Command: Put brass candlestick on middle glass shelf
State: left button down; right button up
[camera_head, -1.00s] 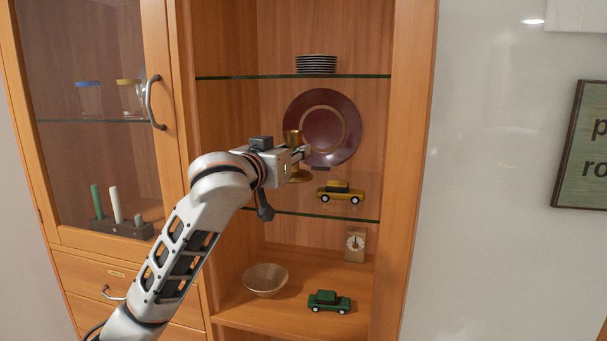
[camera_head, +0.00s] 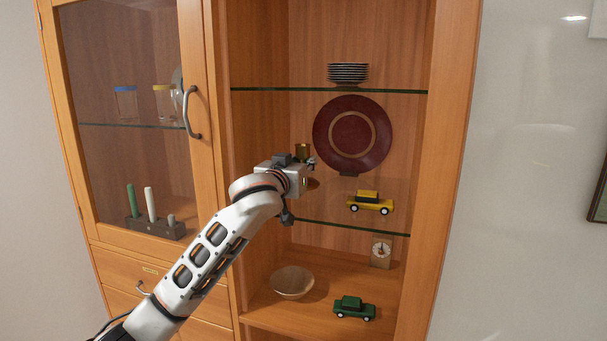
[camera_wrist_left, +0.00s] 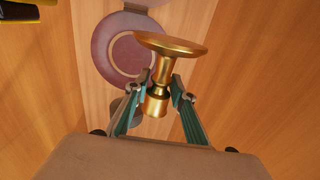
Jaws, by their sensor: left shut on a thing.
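My left gripper (camera_head: 308,165) is shut around the brass candlestick (camera_head: 303,151) in the open cabinet bay. The left wrist view shows the fingers (camera_wrist_left: 160,90) on both sides of its narrow stem, with the wide round foot (camera_wrist_left: 170,44) beyond them. In the head view the cup is up, the foot partly shows below the gripper, and the stem is hidden. The candlestick is over the lower glass shelf (camera_head: 345,227), left of the yellow car; I cannot tell whether its foot touches the glass. My right gripper is not in view.
A dark red plate (camera_head: 328,133) stands at the back, with the yellow toy car (camera_head: 370,203) in front. Stacked plates (camera_head: 348,72) rest on the upper glass shelf (camera_head: 280,90). Below are a bowl (camera_head: 293,282), a small clock (camera_head: 381,252) and a green car (camera_head: 354,308). A glazed door is left.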

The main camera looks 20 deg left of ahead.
pick_arm(q)
jog(key=shift+f, duration=1.4)
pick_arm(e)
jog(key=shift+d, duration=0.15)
pick_arm(q)
jog(key=shift+f, duration=0.15)
jog(key=c, duration=1.7)
grip_release()
jog(key=shift+f, duration=0.1)
jog(key=shift+r, duration=0.25)
jog(key=shift+s+f, duration=0.15)
jog(key=shift+s, duration=0.2)
jog(key=s+b, duration=0.1)
jog(key=s, duration=1)
jog(key=shift+s+a, duration=0.2)
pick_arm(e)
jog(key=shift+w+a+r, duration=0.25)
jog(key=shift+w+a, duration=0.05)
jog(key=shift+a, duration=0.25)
